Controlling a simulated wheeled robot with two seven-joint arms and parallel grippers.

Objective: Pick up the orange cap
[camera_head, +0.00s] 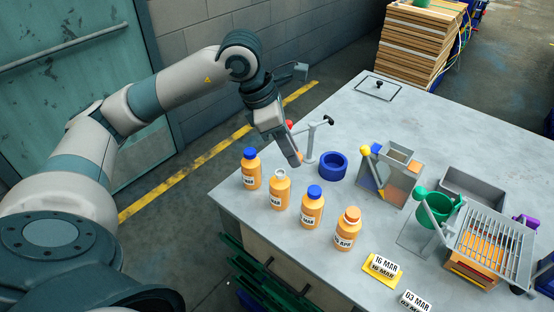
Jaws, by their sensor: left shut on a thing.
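Several orange bottles stand upright in a row on the grey table. An orange cap (352,214) sits on the rightmost bottle (346,234). The second bottle from the left (280,194) has no cap and shows its pale neck. The other two wear blue caps (314,191). My left gripper (295,160) is above and behind the uncapped bottle, pointing down. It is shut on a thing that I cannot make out. My right gripper is not in view.
A blue ring (333,166) and a post with a black handle (312,142) stand close to the left gripper. A grey boxed device (390,180), a green cup (434,210) and a grated bin (490,248) are to the right. Date labels (383,266) lie in front.

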